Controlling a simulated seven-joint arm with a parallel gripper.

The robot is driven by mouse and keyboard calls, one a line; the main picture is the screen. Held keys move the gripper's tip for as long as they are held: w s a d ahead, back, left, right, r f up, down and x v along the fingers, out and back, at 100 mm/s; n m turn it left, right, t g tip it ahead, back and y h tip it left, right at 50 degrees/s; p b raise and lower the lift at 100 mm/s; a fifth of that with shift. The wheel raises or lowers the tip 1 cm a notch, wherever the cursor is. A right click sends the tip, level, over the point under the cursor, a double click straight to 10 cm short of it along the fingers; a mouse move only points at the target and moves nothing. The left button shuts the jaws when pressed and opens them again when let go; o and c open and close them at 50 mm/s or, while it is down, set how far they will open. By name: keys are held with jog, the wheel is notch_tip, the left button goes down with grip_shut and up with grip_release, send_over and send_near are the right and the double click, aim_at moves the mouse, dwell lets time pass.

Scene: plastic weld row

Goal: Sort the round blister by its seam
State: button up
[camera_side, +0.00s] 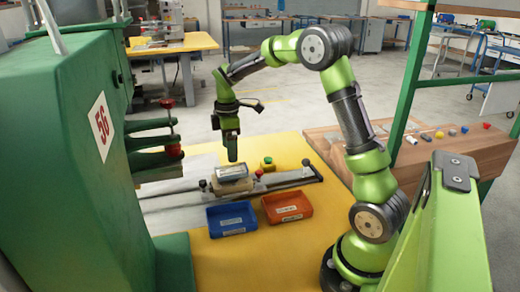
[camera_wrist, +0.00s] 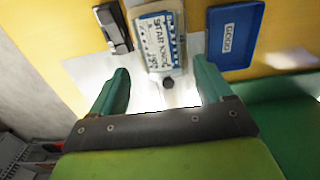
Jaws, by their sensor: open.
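A pack with a light blue and white card reading "STAR KNOB" (camera_wrist: 158,42) lies on a tan block on the slide. It also shows in the side view (camera_side: 232,172). Its round blister and seam are too small to make out. My gripper (camera_wrist: 163,70) is open and empty, with its green fingers apart on either side of a dark knob (camera_wrist: 168,83) near the card's edge. In the side view my gripper (camera_side: 232,158) hangs just above the pack. A blue tray (camera_side: 231,229) and an orange tray (camera_side: 287,215) stand in front; the blue one (camera_wrist: 234,58) reads "GOOD".
The slide rail (camera_side: 290,178) crosses the yellow table, with a small yellow button box (camera_side: 268,164) behind it. The green press (camera_side: 60,150) with its jaws stands at the left. Several small parts lie on the wooden bench (camera_side: 440,150) at right.

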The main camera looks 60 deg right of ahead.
aim_at(231, 172)
jog(key=shift+f, duration=3.45)
jog(key=c, duration=0.6)
jog(key=shift+c, duration=0.2)
jog(key=shift+r, duration=0.1)
jog(key=shift+r, duration=2.2)
jog(key=shift+r, duration=2.5)
